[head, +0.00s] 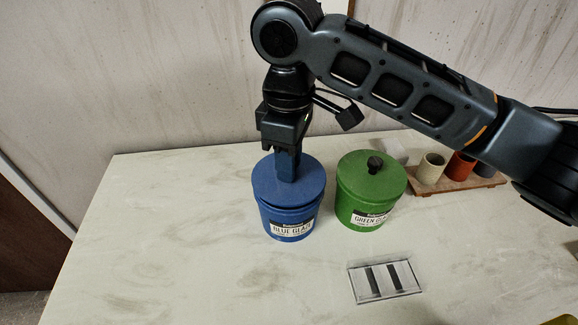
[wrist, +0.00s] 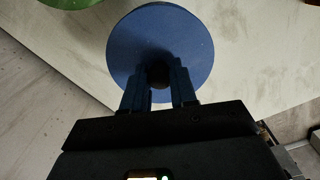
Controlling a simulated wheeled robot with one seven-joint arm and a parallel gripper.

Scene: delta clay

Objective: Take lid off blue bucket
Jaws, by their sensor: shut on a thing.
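The blue bucket (head: 288,222) stands upright on the pale table, with a label reading "BLUE GLAZE". Its round blue lid (head: 310,178) is over the bucket's top. The lid looks slightly tilted, and a dark line shows below its edge; I cannot tell whether it touches the rim. My gripper (head: 287,170) points straight down at the lid's centre. In the wrist view the fingers (wrist: 160,84) are shut on the dark knob of the lid (wrist: 158,45). The knob is mostly hidden by the fingers.
A green bucket (head: 360,205) with a lid and black knob (head: 375,165) stands close on the right. A clear case (head: 384,278) with dark strips lies in front. A wooden tray (head: 425,188) with several cups is behind right. The table's left side is clear.

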